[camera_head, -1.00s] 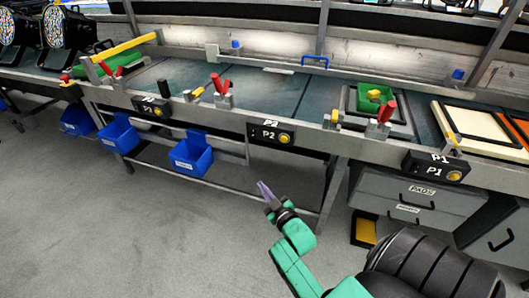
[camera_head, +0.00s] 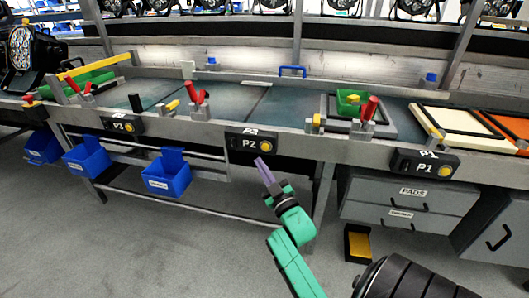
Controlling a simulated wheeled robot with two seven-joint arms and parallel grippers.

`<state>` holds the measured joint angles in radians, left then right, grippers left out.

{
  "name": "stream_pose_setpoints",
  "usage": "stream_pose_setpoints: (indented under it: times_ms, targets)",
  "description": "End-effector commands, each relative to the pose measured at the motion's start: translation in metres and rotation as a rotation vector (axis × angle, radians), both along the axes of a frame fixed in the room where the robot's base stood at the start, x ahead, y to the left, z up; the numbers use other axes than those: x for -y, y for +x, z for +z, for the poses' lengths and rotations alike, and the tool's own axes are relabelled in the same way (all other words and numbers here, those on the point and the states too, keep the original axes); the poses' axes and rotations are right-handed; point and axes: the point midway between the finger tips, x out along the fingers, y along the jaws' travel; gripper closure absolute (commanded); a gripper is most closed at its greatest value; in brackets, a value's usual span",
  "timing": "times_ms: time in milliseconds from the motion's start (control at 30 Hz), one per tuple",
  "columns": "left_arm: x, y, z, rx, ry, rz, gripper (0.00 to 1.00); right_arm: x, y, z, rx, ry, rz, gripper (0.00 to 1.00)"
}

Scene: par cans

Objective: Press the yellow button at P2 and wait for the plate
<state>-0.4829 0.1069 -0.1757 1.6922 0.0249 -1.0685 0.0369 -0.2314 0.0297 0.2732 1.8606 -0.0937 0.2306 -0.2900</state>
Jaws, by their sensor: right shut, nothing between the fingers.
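The P2 box (camera_head: 250,142) is a black panel on the bench's front edge, with a round yellow button (camera_head: 265,146) at its right end. My right gripper (camera_head: 262,167) is shut and empty, its purple fingers pointing up just below the button. Whether the fingertips touch the box cannot be told from this view. The bench surface behind P2 is bare. My left gripper is not in view.
The P1 box (camera_head: 424,163) is at the right and the P3 box (camera_head: 122,125) at the left. Red-handled clamps (camera_head: 200,104) stand along the bench edge. Blue bins (camera_head: 166,177) hang below at left. Grey drawers (camera_head: 408,194) stand under the right side.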

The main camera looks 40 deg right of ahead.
Motion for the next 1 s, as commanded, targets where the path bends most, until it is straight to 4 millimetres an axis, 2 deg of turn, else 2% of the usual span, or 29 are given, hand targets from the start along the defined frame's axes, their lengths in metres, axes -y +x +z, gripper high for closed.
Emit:
stream_pose_setpoints:
  times_ms: [200,367,1000]
  targets:
    - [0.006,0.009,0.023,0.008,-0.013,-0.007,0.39,0.023,0.017,-0.001,0.000,-0.002,0.000,1.00]
    - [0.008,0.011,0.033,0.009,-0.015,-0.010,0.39,0.034,0.023,-0.001,-0.001,0.001,0.000,1.00]
    - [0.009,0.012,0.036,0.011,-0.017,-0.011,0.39,0.036,0.025,0.000,0.000,0.001,-0.001,1.00]
